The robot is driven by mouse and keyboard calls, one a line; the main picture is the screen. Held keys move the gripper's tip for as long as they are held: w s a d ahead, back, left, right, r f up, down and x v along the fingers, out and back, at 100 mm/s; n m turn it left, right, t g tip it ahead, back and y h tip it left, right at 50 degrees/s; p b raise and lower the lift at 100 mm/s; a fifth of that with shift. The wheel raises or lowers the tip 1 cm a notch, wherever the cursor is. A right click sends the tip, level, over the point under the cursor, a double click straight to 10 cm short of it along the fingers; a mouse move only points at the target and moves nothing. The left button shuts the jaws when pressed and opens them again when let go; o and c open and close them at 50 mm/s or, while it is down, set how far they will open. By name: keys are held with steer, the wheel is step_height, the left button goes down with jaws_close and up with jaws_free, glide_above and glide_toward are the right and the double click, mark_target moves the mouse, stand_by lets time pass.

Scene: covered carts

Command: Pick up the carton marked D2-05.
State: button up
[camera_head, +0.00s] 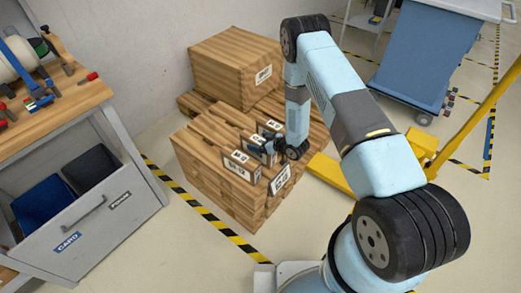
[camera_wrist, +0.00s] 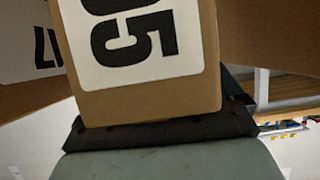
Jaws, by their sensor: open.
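In the wrist view a brown carton (camera_wrist: 150,100) fills the middle, with a white label reading "05"; the rest of its marking is out of frame. The dark edge of my gripper (camera_wrist: 160,135) lies right below the carton, and I cannot tell whether they touch. In the head view my gripper (camera_head: 270,150) is open among several labelled cartons (camera_head: 242,165) on top of a wood-patterned stack (camera_head: 205,160). Their labels are too small to read surely there, and my gripper hides part of them.
In the wrist view another labelled carton (camera_wrist: 28,95) stands close at the left. A large wood-patterned box (camera_head: 225,65) stands behind the stack. A workbench (camera_head: 80,110) with tools is at the left, a blue covered cart (camera_head: 425,55) at the back right, and a yellow frame (camera_head: 335,177) lies beside the stack.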

steer(key=shift+c, duration=0.3)
jaws_close()
stand_by(0.6)
